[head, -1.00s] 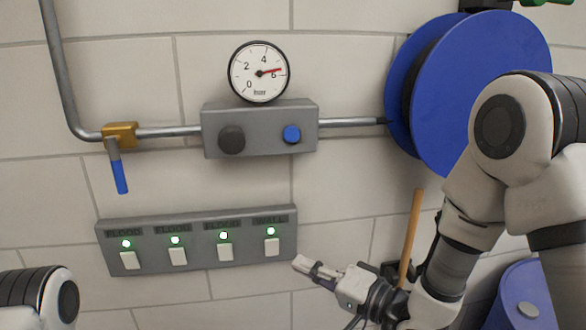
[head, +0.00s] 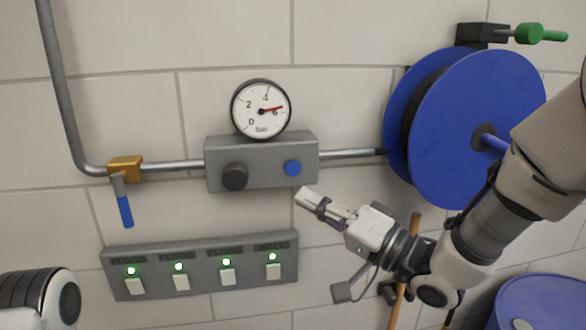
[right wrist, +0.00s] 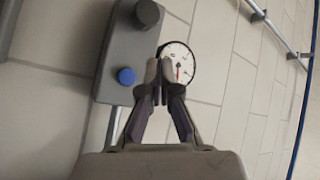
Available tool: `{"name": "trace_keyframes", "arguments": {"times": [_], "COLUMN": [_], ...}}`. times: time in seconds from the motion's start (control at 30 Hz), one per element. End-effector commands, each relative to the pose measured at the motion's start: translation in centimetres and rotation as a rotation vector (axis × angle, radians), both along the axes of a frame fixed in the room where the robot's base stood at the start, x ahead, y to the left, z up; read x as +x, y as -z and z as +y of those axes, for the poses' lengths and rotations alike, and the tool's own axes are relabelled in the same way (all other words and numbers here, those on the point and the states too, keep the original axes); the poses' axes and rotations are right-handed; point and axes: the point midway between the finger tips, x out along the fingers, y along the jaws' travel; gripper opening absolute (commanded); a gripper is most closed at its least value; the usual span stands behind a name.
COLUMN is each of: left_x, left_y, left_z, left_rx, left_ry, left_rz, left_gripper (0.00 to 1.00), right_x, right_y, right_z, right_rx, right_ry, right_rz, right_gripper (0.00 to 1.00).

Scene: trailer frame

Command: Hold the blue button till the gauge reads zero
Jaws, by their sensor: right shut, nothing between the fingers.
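The blue button (head: 292,168) is a round knob on the right of the grey box on the wall. It also shows in the right wrist view (right wrist: 126,76), left of the fingers. The gauge (head: 261,109) sits above the box, and its red needle points just short of 6. Part of its dial shows beyond the fingertips in the right wrist view (right wrist: 178,66). My right gripper (head: 304,196) is shut and empty. Its tips are just below and right of the blue button, and I see no contact. Part of my left arm shows at the lower left; its gripper is out of view.
A black knob (head: 235,176) is on the same box (head: 264,178). A pipe with a brass valve and blue lever (head: 125,211) is at left. A switch panel (head: 205,291) with several green lights hangs below. A blue hose reel (head: 475,140) is at right.

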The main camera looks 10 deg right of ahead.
Motion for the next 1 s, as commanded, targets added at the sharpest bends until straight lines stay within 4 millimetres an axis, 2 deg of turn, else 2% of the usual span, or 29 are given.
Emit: {"name": "trace_keyframes", "arguments": {"times": [0.4, 0.6, 1.0], "left_x": [0.0, 0.0, 0.0], "left_y": [-0.7, -1.3, -1.3], "left_z": [0.0, 0.0, 0.0], "left_rx": [0.0, 0.0, 0.0], "left_ry": [0.0, 0.0, 0.0], "left_rz": [0.0, 0.0, 0.0], "left_gripper": [0.4, 0.4, 0.4], "right_x": [5.6, 7.8, 8.4], "right_y": [0.0, -0.1, 0.0], "right_z": [0.0, 0.0, 0.0], "right_rx": [-0.001, -0.001, -0.001], "right_ry": [-0.001, 0.0, 0.001], "right_rz": [0.0, 0.001, 0.001], "right_gripper": [0.0, 0.0, 0.0]}}
